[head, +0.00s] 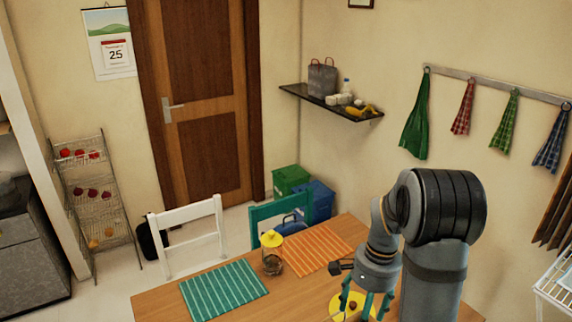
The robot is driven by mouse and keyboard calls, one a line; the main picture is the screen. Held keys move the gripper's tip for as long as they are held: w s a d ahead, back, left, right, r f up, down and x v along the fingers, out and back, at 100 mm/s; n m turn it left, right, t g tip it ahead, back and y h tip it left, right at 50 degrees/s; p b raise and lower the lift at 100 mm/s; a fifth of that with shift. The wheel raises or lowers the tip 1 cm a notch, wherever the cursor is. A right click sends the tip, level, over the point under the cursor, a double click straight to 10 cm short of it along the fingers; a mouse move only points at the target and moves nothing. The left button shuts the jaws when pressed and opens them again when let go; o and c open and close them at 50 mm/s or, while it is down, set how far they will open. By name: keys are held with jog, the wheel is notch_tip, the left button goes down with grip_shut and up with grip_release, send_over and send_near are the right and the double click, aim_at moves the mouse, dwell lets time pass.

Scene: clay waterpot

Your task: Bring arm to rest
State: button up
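My arm reaches down over the front right of the wooden table (165,303). My gripper (364,308) points downward with its teal fingers spread apart. A round yellow thing (337,303), perhaps a plate or lid, shows behind and between the fingers, with a small brown spot on it. I cannot tell whether the fingers touch it. Nothing is clearly held. The fingertips lie close to the bottom edge of the view.
A glass jar with a yellow lid (271,240) stands between a green striped mat (223,290) and an orange striped mat (318,250). A white chair (188,238) and a teal chair (280,211) stand behind the table. A wall shelf (300,91) is farther back.

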jog(key=shift+r+p, duration=0.8)
jog(key=shift+r, duration=0.8)
jog(key=shift+s, duration=0.1)
